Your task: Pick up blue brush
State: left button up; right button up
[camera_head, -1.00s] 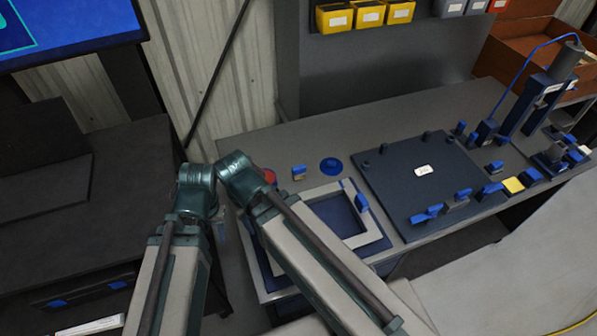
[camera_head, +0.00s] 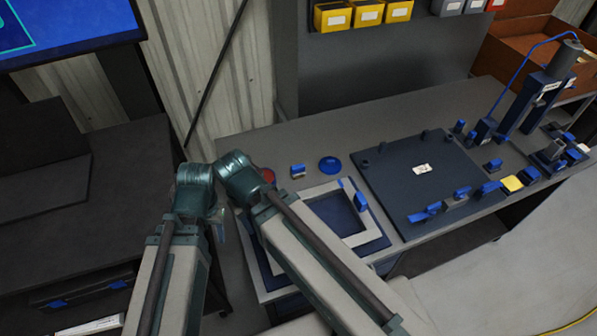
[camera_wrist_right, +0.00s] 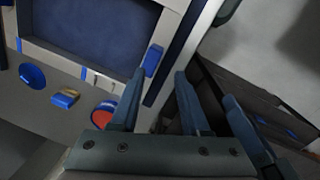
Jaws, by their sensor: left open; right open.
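A small block with a blue top and a tan lower part, which looks like the blue brush (camera_head: 298,171), lies on the grey bench behind the square frame. It also shows in the right wrist view (camera_wrist_right: 65,98), left of the fingers. My right gripper (camera_wrist_right: 158,90) is open and empty in that view, its fingers near the frame's edge and apart from the brush. In the head view my left gripper (camera_head: 219,229) shows only as a small part beside the arm links, low and left of the brush. Its fingers are hard to make out, and nothing is seen held.
A blue disc (camera_head: 330,165) and a red round piece (camera_head: 267,175) flank the brush. The light frame (camera_head: 325,189) carries a blue block (camera_head: 361,201). A dark plate (camera_head: 395,185) with blue clamps lies to the right. Bench behind the brush is clear.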

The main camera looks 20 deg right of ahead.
jog(key=o, duration=0.3)
jog(key=shift+w, duration=0.25)
jog(key=shift+o, duration=0.6)
jog(key=w+d+r+m+p, duration=0.1)
jog(key=w+d+m, duration=0.5)
jog(key=w+m, duration=0.3)
jog(key=shift+w+d+r+m, duration=0.15)
jog(key=shift+w+d+m, duration=0.15)
jog(key=shift+w, duration=0.8)
jog(key=r+m+y+p, duration=0.1)
jog(key=m+p, duration=0.1)
jog(key=m, duration=1)
send_over(298, 166)
notch_tip(298, 166, down, 8)
jog(key=b, duration=0.9)
jog(key=shift+s+f, duration=0.1)
jog(key=shift+f, duration=0.15)
notch_tip(298, 166, down, 5)
jog(key=b, duration=0.5)
jog(key=shift+f, duration=0.15)
